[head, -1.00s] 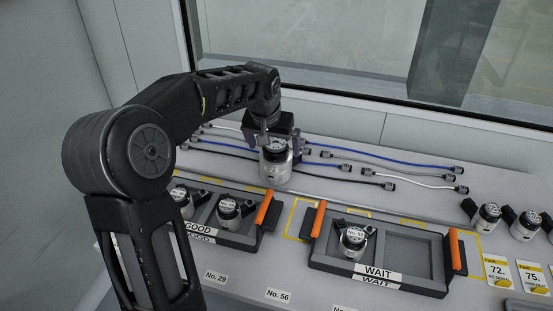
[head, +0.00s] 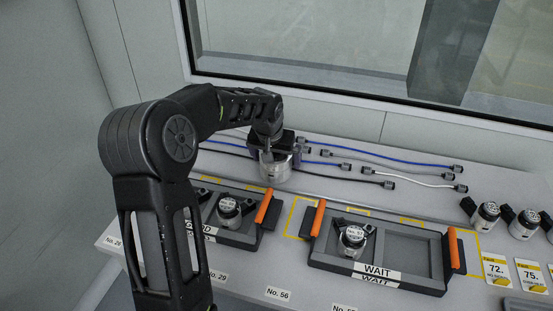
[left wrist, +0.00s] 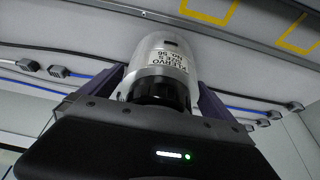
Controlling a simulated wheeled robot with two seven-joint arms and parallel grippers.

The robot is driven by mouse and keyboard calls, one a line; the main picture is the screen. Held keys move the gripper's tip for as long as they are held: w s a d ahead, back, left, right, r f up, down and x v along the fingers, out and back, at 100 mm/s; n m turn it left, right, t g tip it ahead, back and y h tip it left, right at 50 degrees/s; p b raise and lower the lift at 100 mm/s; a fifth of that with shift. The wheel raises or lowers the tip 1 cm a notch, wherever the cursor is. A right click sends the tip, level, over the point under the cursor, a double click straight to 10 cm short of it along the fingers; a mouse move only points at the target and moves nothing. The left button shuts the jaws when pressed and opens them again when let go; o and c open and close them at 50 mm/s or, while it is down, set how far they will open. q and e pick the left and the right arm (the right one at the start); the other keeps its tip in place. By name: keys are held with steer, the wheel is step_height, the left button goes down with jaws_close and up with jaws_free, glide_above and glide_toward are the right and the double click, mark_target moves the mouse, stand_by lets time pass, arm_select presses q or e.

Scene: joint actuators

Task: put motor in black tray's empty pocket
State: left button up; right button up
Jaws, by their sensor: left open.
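A silver motor (head: 275,172) with a black top stands on the bench behind the trays. My left gripper (head: 275,156) is open above it, with its fingers on either side of the motor's upper part. In the left wrist view the motor (left wrist: 162,62), with printed text on its side, sits between the two purple fingers of the gripper (left wrist: 165,95); finger contact cannot be told. The dark WAIT tray (head: 378,216) holds a motor (head: 352,238) in its left pocket; its right pocket (head: 408,250) is empty. My right gripper is not in view.
The dark GOOD tray (head: 240,238) at left holds a motor (head: 228,210) and is partly hidden by my arm. Blue, white and black cables (head: 400,163) lie behind. Other motors (head: 487,217) and yellow cards (head: 497,270) stand at right. Orange handles (head: 318,219) rise from the trays.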

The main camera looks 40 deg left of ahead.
arm_select(q)
steer(key=shift+w+f, duration=0.1)
steer(key=shift+f, duration=0.1)
steer(key=shift+c, duration=0.2)
steer(key=c, duration=1.8)
steer(key=shift+w+a+r, duration=0.1)
steer(key=shift+r, duration=0.1)
steer(key=shift+c, duration=0.6)
step_height(320, 180, up, 10)
steer(key=shift+r, duration=0.1)
